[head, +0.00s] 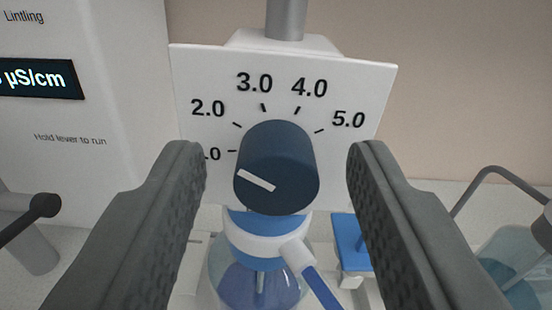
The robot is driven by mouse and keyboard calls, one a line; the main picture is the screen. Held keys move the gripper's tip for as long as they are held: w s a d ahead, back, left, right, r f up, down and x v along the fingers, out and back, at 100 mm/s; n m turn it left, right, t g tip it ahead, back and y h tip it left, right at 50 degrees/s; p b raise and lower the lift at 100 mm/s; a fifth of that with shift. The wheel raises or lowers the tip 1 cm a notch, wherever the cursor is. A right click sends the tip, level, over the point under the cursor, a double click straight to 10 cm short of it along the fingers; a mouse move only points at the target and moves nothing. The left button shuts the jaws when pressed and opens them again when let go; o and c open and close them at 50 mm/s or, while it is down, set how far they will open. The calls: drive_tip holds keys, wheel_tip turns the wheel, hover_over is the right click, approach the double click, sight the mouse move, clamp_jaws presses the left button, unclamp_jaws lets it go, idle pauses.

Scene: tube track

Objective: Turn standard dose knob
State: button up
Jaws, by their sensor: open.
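The dose knob (277,160) is a dark blue cylinder on a white dial plate (345,85). The plate carries marks 2.0, 3.0, 4.0 and 5.0, and a label ending in ".0" at the left is partly covered by my left finger. A white pointer line on the knob's face slants up and to the left, toward that lowest label. My gripper (278,165) is open, one textured grey finger on each side of the knob. Gaps show between the knob and both fingers, so neither appears to touch it.
Below the knob is a glass vessel (258,280) with a blue and white collar and a blue spout. A white machine (90,100) with a display and a black-tipped lever (45,204) stands left. A glass beaker (515,265) is at right, beside a blue block (347,240).

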drive_tip(key=c, duration=1)
drive_tip(key=shift+m, duration=0.4)
drive_tip(key=m, duration=0.3)
drive_tip(key=shift+m, duration=0.3)
drive_tip(key=m, duration=0.3)
drive_tip(key=shift+m, duration=0.4)
drive_tip(key=m, duration=0.3)
drive_tip(key=shift+d, duration=0.1)
drive_tip(key=shift+f+m, duration=0.1)
drive_tip(key=shift+m, duration=2.1)
